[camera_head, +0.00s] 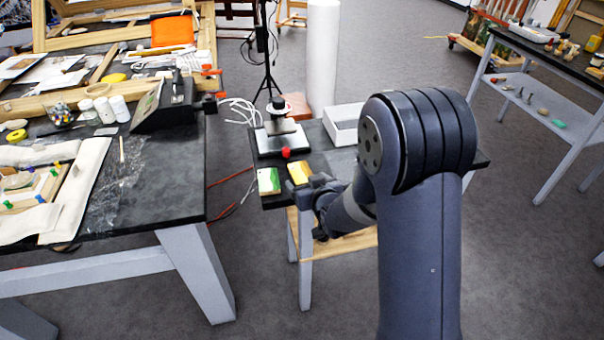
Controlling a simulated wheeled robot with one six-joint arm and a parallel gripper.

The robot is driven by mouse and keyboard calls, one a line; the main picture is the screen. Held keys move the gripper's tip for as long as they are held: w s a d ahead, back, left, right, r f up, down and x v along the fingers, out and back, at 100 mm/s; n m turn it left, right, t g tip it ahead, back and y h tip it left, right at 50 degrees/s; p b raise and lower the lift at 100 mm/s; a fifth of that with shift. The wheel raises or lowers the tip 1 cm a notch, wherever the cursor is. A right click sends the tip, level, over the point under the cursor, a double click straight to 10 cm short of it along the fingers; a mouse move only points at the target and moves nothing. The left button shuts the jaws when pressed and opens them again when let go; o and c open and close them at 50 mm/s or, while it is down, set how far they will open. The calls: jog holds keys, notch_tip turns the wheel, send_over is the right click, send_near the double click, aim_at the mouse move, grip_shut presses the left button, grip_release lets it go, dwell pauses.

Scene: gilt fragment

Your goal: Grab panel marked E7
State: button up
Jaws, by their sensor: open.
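Two small painted panels lie at the front left of the small dark side table (335,160). The left panel (268,181) is green with pale and reddish parts. The right panel (300,172) is mostly yellow. No E7 mark can be read on either one at this size. My gripper (312,188) is open at the table's front edge, just in front of the yellow panel. It covers part of that panel's near side. Whether the fingers touch it cannot be told. My arm hides the table's right part.
Behind the panels stands a device with a pale base (283,138) and a red knob. A cluttered workbench (160,190) is at left. A shelved table (545,95) is at right. Cables lie on the floor between tables.

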aim_at(302, 175)
jog(key=shift+d+p+x, duration=0.15)
jog(key=shift+p+x, duration=0.15)
jog(key=shift+x, duration=0.9)
jog(key=shift+d+p+x, duration=0.1)
jog(key=shift+p+x, duration=0.2)
jog(key=shift+x, duration=0.85)
jog(key=shift+w+f, duration=0.1)
jog(key=shift+c, duration=0.5)
jog(key=c, duration=1)
jog(key=shift+o, duration=0.2)
